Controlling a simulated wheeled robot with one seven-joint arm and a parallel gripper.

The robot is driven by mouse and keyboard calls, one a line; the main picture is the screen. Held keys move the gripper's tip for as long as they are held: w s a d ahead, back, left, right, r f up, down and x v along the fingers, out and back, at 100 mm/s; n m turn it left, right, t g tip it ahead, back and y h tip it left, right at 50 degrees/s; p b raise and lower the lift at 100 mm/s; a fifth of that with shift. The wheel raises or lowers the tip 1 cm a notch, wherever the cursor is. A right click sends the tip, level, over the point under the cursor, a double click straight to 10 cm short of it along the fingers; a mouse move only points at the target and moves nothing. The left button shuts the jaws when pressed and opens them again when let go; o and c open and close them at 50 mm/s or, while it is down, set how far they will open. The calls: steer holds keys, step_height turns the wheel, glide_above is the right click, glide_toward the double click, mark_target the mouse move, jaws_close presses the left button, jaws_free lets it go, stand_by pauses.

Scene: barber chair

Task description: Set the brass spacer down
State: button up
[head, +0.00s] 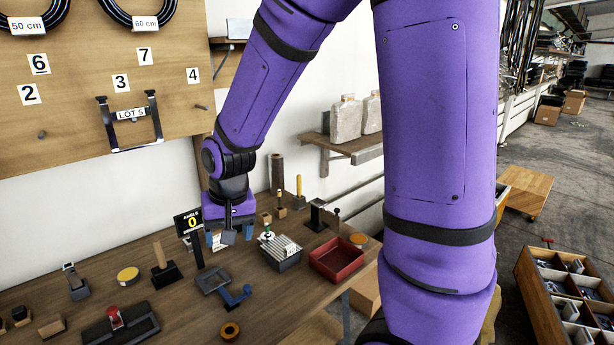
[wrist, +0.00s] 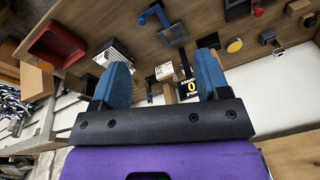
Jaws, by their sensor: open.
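A small brass-coloured ring with a dark hole, which looks like the brass spacer (head: 230,330), lies flat at the near edge of the wooden bench (head: 190,309) in the head view. I cannot make it out surely in the wrist view. My gripper (head: 228,237) is above the back part of the bench, well behind the ring. Its two blue fingers are apart in the wrist view (wrist: 163,65), with nothing held between them.
An angle display reading 0 (head: 188,222) stands left of my gripper. A blue-handled crank (head: 235,296) stands in front of it. A grey slotted block (head: 282,258) and a red tray (head: 337,261) are to the right. A yellow disc (head: 128,275) lies left.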

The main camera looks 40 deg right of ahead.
steer(key=s+d+r+n+t, duration=0.1)
steer(key=s+d+r, duration=0.1)
steer(key=s+r, duration=0.6)
steer(key=s+d+r+n+t, duration=0.2)
steer(key=s+r, duration=0.7)
steer(key=s, duration=0.1)
steer(key=shift+s+d+r+n+h, duration=0.3)
steer(key=shift+s+d, duration=0.05)
steer(key=shift+s, duration=0.05)
